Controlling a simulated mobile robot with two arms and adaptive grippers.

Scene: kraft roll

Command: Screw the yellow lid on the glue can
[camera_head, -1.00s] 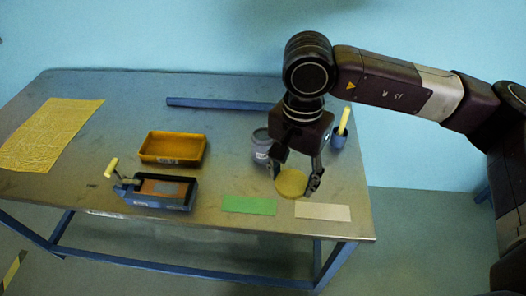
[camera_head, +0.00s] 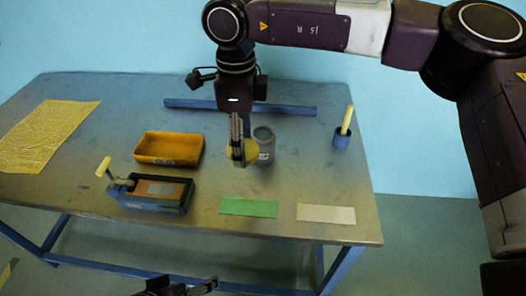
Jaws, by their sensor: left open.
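The glue can (camera_head: 265,146) is a grey can standing upright on the table, with its round top in view. The yellow lid (camera_head: 251,152) is a flat disc just left of and in front of the can, overlapping its edge in the picture. My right gripper (camera_head: 238,160), on the arm from the right, points down and is shut on the lid; its fingers hide part of it. I cannot tell whether lid and can touch. My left gripper (camera_head: 207,286) shows only in part at the bottom edge, open and empty, away from the can.
An orange tray (camera_head: 170,162) and a blue box with a yellow-handled tool (camera_head: 150,205) stand on the left. A green strip (camera_head: 248,208) and a pale strip (camera_head: 326,213) lie in front. A blue cup (camera_head: 341,139) stands right; a blue bar (camera_head: 290,110) lies behind.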

